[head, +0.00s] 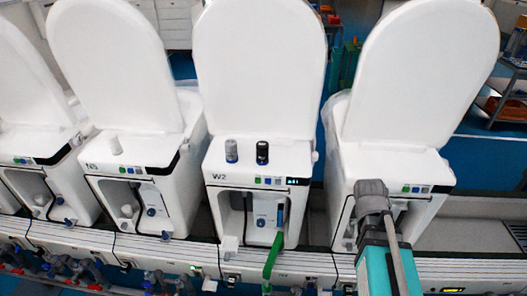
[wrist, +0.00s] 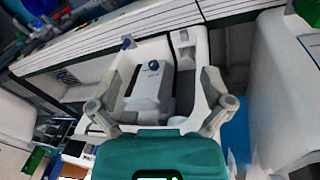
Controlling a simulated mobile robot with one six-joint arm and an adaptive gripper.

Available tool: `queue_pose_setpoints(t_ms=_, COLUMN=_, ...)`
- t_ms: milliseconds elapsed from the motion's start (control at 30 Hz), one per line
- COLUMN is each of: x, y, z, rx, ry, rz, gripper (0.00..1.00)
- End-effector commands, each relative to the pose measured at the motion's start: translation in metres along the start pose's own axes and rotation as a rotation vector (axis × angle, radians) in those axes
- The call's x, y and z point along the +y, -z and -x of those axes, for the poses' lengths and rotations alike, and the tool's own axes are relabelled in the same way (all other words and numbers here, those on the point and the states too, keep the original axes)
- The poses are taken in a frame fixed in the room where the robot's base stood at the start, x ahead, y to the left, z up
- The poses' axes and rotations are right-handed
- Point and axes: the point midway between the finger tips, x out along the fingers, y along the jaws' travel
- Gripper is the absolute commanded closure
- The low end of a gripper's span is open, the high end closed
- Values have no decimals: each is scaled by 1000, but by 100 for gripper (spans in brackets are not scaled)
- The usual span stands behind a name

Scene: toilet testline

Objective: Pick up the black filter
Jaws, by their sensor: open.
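The black filter (head: 262,152) looks like a small dark upright cylinder. It stands on top of the white toilet unit marked W2 (head: 218,163), in front of the raised lid. A similar grey cylinder (head: 231,151) stands just left of it, apart from it. My gripper (wrist: 160,86) shows in the wrist view with its two grey fingers spread wide and nothing held between them. It faces a white unit's front recess with a white box (wrist: 152,88) and a blue knob (wrist: 150,65). I cannot make out the black filter in the wrist view.
More white toilet units with raised lids stand left and right of W2 in a row. A green handle (head: 273,257) sticks out below W2. A white cylinder (head: 115,145) stands on the unit to the left. A shelf cart (head: 505,95) is at far right.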

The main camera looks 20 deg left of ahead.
Motion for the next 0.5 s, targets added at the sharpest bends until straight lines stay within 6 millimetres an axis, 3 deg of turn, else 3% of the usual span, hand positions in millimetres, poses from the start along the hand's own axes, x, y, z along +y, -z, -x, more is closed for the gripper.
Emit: queue_pose_setpoints(t_ms=500, x=-113, y=45, z=73, rx=297, ry=-204, rz=-133, gripper=0)
